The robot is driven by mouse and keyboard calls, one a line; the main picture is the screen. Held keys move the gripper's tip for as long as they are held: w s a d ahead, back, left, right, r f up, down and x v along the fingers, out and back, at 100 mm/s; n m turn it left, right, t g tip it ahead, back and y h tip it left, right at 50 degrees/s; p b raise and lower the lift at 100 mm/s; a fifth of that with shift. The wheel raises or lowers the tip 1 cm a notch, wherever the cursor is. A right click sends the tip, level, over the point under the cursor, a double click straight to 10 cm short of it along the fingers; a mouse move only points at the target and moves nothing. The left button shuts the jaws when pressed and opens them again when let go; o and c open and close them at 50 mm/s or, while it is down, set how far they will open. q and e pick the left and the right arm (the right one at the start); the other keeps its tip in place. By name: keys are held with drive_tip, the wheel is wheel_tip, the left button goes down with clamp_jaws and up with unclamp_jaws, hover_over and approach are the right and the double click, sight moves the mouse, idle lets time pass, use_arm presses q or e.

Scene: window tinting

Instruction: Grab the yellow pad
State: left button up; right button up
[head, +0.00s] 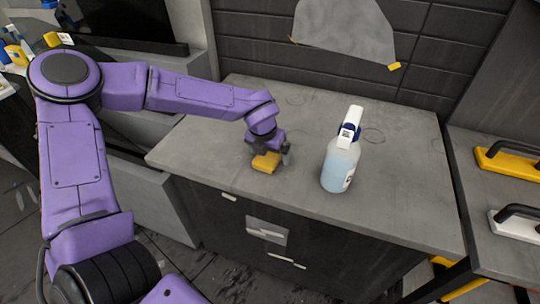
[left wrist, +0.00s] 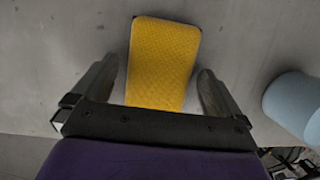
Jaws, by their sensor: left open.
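The yellow pad (head: 266,163) lies on the grey countertop in the head view, left of the spray bottle. In the left wrist view the yellow pad (left wrist: 163,60) shows a textured face and lies between the two fingers. My left gripper (head: 270,152) is right at the pad, with its fingers open on either side. In the left wrist view my left gripper (left wrist: 158,95) has a visible gap between the left finger and the pad; the right finger is close to the pad's edge. My right gripper is not in view.
A spray bottle (head: 341,160) with blue liquid stands upright just right of the pad; its blue body (left wrist: 295,103) shows in the left wrist view. The grey countertop (head: 400,200) is clear to the right. Yellow and white handled tools (head: 510,162) lie on a far-right surface.

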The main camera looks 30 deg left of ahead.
use_arm(q)
drive_tip(key=c, duration=1.1)
drive_tip(key=shift+o, duration=0.2)
